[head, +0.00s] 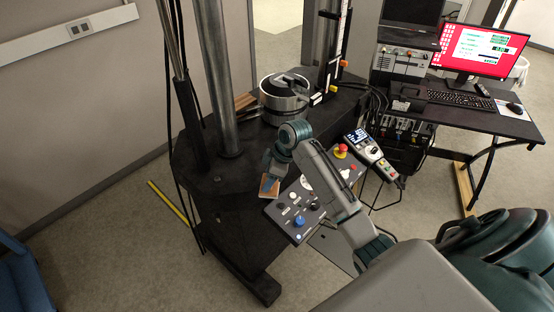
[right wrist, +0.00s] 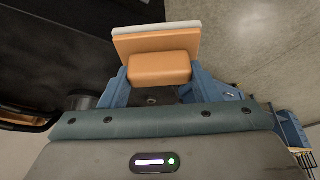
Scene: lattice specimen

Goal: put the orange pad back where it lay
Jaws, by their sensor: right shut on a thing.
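The orange pad (head: 268,188) is at the end of my right arm in the head view, by the front edge of the black machine base. It fills the top middle of the right wrist view (right wrist: 158,68), an orange block with a wider plate and a pale layer on its far side. My right gripper (head: 271,178) is shut on it, with the blue fingers on either side of the block. I cannot tell from these views whether the pad touches the base. My left gripper is in neither view.
The black machine base (head: 215,185) carries a thick steel column (head: 217,80) and a round metal fixture (head: 285,97). A control panel (head: 297,208) with buttons lies close to the right of my gripper. A desk (head: 490,122) with a red-screened monitor (head: 482,48) stands at right.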

